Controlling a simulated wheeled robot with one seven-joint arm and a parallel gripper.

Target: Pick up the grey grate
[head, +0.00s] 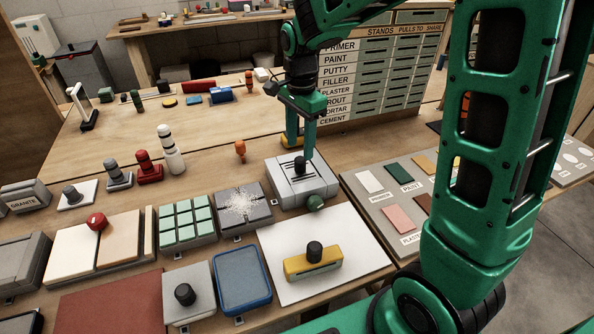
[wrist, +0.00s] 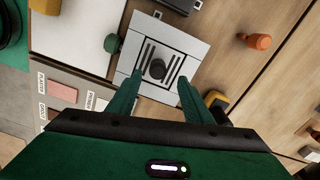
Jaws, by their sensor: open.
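The grey grate (head: 288,169) is a flat slotted plate with a black knob (head: 300,164), set in the top of a light grey box (head: 318,190). In the wrist view the grate (wrist: 145,53) shows dark slots on both sides of its black knob (wrist: 157,69). A dark square outline surrounds it. My gripper (head: 301,150) is open and points down over the box. In the wrist view its two fingers (wrist: 160,82) appear on either side of the knob, with nothing between them gripped. One finger partly hides the grate in the head view.
A green knob (head: 315,203) sticks out of the box's front. A cracked grey tile block (head: 243,205) is close on the left, and a sample board (head: 375,205) is on the right. A white board with a yellow float (head: 312,265) lies in front. An orange peg (head: 240,150) stands behind left.

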